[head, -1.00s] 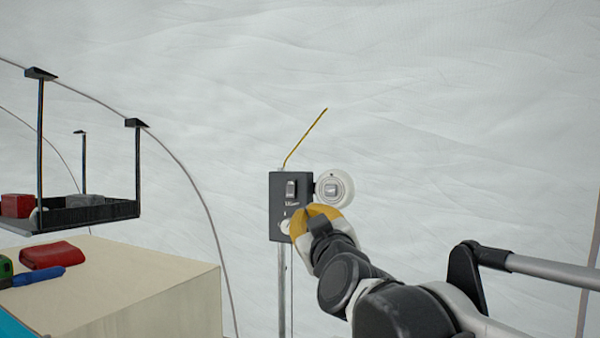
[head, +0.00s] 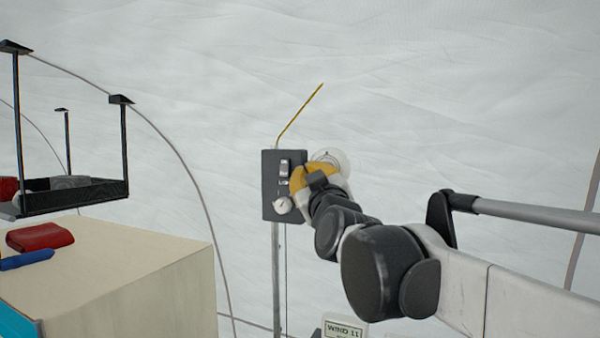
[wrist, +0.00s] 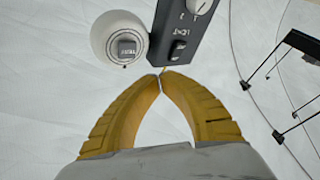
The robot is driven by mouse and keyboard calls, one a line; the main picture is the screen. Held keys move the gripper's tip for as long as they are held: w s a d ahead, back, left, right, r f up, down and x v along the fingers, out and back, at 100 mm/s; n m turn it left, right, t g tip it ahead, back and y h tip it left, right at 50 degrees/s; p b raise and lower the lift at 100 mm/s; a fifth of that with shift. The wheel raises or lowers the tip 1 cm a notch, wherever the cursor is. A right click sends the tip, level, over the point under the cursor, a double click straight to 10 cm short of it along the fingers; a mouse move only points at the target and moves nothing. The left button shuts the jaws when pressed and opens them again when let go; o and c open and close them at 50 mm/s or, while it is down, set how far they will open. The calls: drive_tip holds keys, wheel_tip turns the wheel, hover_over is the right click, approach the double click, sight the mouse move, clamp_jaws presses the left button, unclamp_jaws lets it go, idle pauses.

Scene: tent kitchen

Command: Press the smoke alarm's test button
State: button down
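The smoke alarm is a round white disc on a dark control box's side, with a square grey test button. In the head view the alarm (head: 330,157) is partly covered by my gripper (head: 312,176). In the wrist view the alarm (wrist: 103,40) and its button (wrist: 127,48) show clearly. My gripper (wrist: 160,76) has its two yellow fingertips together, with nothing seen held between them. The fingertips appear below and to the right of the button in the wrist view. I cannot tell how far they are from the box face.
The dark control box (head: 268,200) on a post carries a switch and a white knob (head: 283,205), with a thin yellow rod (head: 300,113) above. A hanging black shelf (head: 92,193) and a pale counter (head: 150,255) stand left. A "WIND 11" sign (head: 344,331) is low.

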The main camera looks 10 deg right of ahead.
drive_tip(key=shift+w+d, duration=0.8)
drive_tip(key=shift+w, duration=0.3)
drive_tip(key=shift+w+d, duration=0.75)
drive_tip(key=shift+w, duration=0.35)
drive_tip(key=shift+w+d, duration=0.1)
drive_tip(key=shift+w, duration=0.05)
drive_tip(key=shift+w+d, duration=0.15)
drive_tip(key=shift+w, duration=0.1)
drive_tip(key=shift+w+d, duration=0.3)
idle(0.6)
drive_tip(key=shift+s+a, duration=0.55)
drive_tip(key=shift+s, duration=0.15)
drive_tip(key=shift+s+a+p, duration=0.2)
drive_tip(key=shift+s+a, duration=0.55)
drive_tip(key=shift+s, duration=0.3)
drive_tip(key=shift+s+a+p, duration=0.15)
drive_tip(key=shift+s+a, duration=0.6)
drive_tip(key=shift+s, duration=0.25)
